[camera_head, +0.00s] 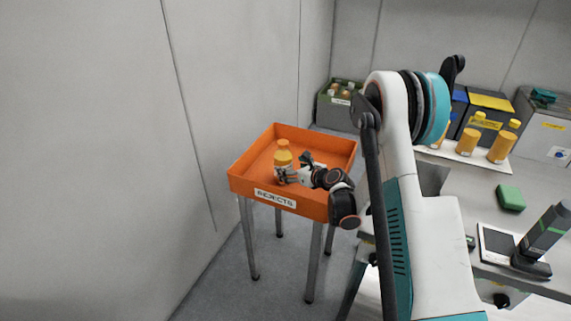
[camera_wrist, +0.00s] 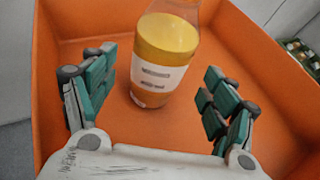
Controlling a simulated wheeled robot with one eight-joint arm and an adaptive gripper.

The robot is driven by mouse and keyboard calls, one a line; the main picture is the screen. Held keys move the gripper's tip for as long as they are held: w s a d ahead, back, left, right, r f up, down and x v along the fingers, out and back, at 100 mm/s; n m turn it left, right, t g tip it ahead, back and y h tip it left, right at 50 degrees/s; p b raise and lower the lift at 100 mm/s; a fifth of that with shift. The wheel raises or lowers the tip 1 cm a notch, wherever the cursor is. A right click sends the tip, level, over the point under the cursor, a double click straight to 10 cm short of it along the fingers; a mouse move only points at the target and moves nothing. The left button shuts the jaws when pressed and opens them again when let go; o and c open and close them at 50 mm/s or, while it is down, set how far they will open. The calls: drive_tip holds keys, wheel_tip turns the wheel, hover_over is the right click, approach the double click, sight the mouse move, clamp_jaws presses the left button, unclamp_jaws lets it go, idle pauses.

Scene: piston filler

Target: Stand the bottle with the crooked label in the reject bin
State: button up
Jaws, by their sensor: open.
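The bottle (camera_head: 283,157) holds orange-yellow contents and has a white label. It stands inside the orange reject bin (camera_head: 262,184), which is marked REJECTS. In the wrist view the bottle (camera_wrist: 162,52) stands on the bin floor (camera_wrist: 130,125), and its label band looks slanted. Its top is cut off by the frame edge. My gripper (camera_head: 285,176) is over the bin beside the bottle. In the wrist view my gripper (camera_wrist: 160,85) is open, with its fingers apart on either side and clear of the bottle, which is just beyond the fingertips.
Several filled bottles (camera_head: 490,140) stand on a white strip on the bench at right. A green block (camera_head: 510,197) and a dark upright device (camera_head: 543,232) are also on the bench. A wall is close on the left.

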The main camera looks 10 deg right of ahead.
drive_tip(key=s+a+r+n+g+h+p, duration=0.1)
drive_tip(key=s+a+r+n+g+h, duration=0.15)
drive_tip(key=s+r+n, duration=1.6)
drive_tip(key=s+d+r+n+g+h, duration=0.1)
drive_tip(key=s+r+n, duration=0.2)
drive_tip(key=s, duration=0.9)
drive_tip(key=s+d+r+n+g+h, duration=0.1)
drive_tip(key=s+d+r+n+h, duration=0.1)
drive_tip(key=s+n, duration=0.7)
drive_tip(key=s+r, duration=0.1)
drive_tip(key=s, duration=0.3)
drive_tip(key=shift+n+g, duration=0.35)
